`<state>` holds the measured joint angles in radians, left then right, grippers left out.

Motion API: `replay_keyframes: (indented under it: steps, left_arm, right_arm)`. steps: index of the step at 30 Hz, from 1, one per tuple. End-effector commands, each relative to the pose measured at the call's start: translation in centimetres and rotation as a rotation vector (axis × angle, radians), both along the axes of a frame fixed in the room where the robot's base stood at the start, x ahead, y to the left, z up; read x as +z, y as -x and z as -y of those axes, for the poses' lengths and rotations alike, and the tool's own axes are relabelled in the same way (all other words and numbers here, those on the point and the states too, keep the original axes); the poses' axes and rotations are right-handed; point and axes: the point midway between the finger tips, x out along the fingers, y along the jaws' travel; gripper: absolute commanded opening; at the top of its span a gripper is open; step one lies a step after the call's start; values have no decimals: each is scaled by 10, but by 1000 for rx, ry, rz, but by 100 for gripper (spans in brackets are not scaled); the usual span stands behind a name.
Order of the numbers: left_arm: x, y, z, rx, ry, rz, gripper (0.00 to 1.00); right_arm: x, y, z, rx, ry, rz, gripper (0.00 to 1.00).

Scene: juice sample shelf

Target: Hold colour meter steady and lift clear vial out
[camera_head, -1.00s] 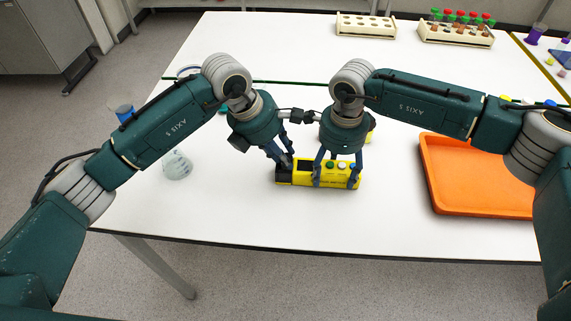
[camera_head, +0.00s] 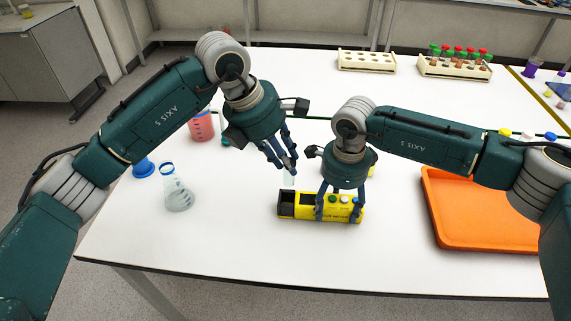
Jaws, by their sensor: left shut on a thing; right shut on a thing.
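The yellow colour meter (camera_head: 304,213) lies on the white table in front of me, with a dark left end and green and pale buttons on top. My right gripper (camera_head: 338,211) is shut on the colour meter, its fingers straddling the body right of the middle. My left gripper (camera_head: 289,170) is shut on the clear vial (camera_head: 289,181), tilted above and behind the meter's dark end. Only the vial's lower part shows below the fingertips, apart from the meter; the rest is hidden by the fingers.
An orange tray (camera_head: 440,238) lies at the right. A clear flask (camera_head: 178,193), a blue-topped item (camera_head: 143,167) and a beaker of red liquid (camera_head: 202,127) stand at the left. Two tube racks (camera_head: 366,67) (camera_head: 452,73) stand at the back. The table's front is clear.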

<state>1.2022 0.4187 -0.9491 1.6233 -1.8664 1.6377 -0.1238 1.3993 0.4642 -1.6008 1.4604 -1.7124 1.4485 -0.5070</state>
Motion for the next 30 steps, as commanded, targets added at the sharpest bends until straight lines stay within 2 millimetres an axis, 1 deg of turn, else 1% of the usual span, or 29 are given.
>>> replay_keyframes:
  steps: [3, 4, 7, 16, 19, 23, 30]
  left_arm:
    - [0, 0, 0, 0, 0, 0, 0]
    - [0, 0, 0, 0, 0, 0, 0]
    - [0, 0, 0, 0, 0, 0, 0]
    - [-1, 0, 0, 0, 0, 0, 0]
    - [0, 0, 0, 0, 0, 0, 0]
    - [0, 0, 0, 0, 0, 0, 0]
    - [-1, 0, 0, 0, 0, 0, 0]
  right_arm:
    - [0, 0, 0, 0, -1, 0, 24]
    - [0, 0, 0, 0, -1, 0, 65]
    - [0, 0, 0, 0, -1, 0, 85]
    - [1, 0, 0, 0, 0, 0, 85]
    - [6, -1, 0, 0, 0, 1, 85]
    - [26, -2, 0, -1, -1, 4, 85]
    - [78, -1, 0, 0, -1, 4, 85]
